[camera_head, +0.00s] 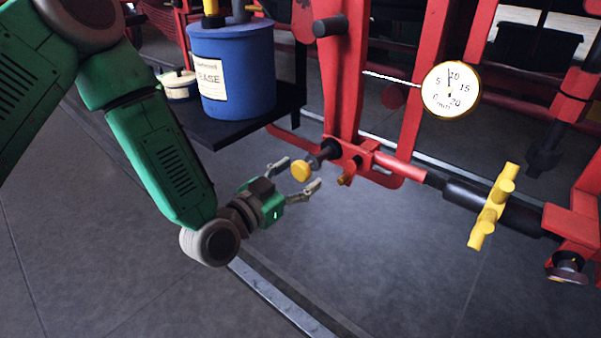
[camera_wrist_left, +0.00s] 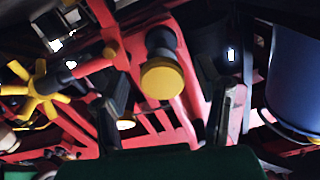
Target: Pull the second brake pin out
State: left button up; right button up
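A brake pin with a round yellow head (camera_head: 301,169) and a dark shank sticks out of the red brake rigging (camera_head: 352,152). In the left wrist view the yellow head (camera_wrist_left: 163,79) shows face-on, with its dark collar behind it against the red frame. My left gripper (camera_head: 305,173) is open, its two fingers apart on either side of the yellow head. In the left wrist view the fingers (camera_wrist_left: 168,112) stand left and right of the head with gaps, so they do not appear to touch it. My right gripper is not in view.
A blue grease drum (camera_head: 236,70) stands on a dark shelf (camera_head: 230,128) behind my left arm. A yellow handwheel (camera_head: 493,206) sits on the dark rod to the right. A round gauge (camera_head: 451,90) hangs above. The grey floor in front is clear.

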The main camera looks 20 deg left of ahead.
pick_arm(q)
jog(key=shift+a, duration=0.15)
jog(key=shift+s+a, duration=0.15)
jog(key=shift+s, duration=0.1)
jog(key=v, duration=0.6)
jog(key=shift+s, duration=0.4)
jog(key=shift+a+f, duration=0.1)
jog(key=shift+a, duration=0.05)
